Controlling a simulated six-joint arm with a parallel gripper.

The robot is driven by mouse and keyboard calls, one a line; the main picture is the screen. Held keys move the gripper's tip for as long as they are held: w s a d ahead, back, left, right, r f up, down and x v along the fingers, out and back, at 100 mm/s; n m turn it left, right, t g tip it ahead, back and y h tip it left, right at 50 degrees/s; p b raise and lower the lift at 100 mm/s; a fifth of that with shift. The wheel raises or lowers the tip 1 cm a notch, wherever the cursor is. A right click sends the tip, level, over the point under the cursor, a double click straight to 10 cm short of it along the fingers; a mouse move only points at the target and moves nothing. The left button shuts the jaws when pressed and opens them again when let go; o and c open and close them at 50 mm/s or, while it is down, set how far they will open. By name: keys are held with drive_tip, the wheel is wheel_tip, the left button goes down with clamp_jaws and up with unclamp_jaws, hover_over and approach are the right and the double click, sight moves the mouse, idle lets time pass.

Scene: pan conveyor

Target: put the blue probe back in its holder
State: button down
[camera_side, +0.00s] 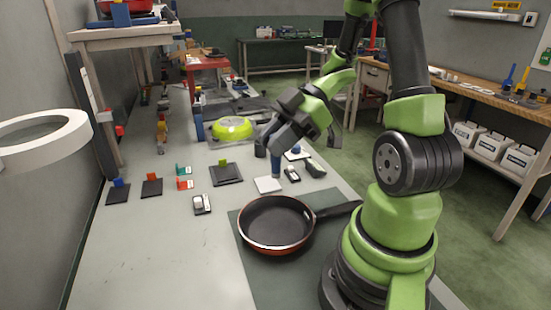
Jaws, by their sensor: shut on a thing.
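My gripper (269,148) points down over the right part of the grey bench, behind the pan. It is shut on the blue probe (276,165), a small blue-grey upright piece showing below the fingers. The probe's lower end is close to a white square pad (268,185); I cannot tell whether they touch. To the right of the gripper, a small blue piece (297,149) sits on a light base (298,156), partly hidden by my arm. I cannot tell for sure which item is the probe's holder.
A red-rimmed black pan (275,224) sits on a dark green mat (262,284) in front, its handle pointing right. Small dark devices (292,174) stand close right of the gripper. Coloured blocks on black plates (117,195) stand at left. A yellow-green round object (232,128) lies behind. The front-left bench is clear.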

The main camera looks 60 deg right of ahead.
drive_tip(key=shift+r, duration=0.7)
drive_tip(key=shift+w+d+r, duration=0.2)
drive_tip(key=shift+d+r, duration=0.05)
drive_tip(key=w+d+m+t+h, duration=0.2)
drive_tip(key=w+d+m+h, duration=0.15)
drive_tip(key=w+d, duration=0.4)
drive_tip(key=w+d+m+t+h, duration=0.1)
drive_tip(key=w+d+m+h, duration=0.3)
drive_tip(key=d, duration=0.7)
drive_tip(key=w+d+m+t+h, duration=0.2)
drive_tip(key=w+d+m, duration=0.2)
drive_tip(key=w+d, duration=0.4)
drive_tip(key=shift+m, duration=0.25)
drive_tip(key=f, duration=0.1)
drive_tip(key=d+f, duration=0.1)
drive_tip(key=f, duration=0.3)
drive_tip(key=shift+s+d, duration=0.35)
drive_tip(key=shift+s, duration=0.05)
drive_tip(key=shift+f, duration=2.95)
drive_tip(key=shift+f, duration=0.9)
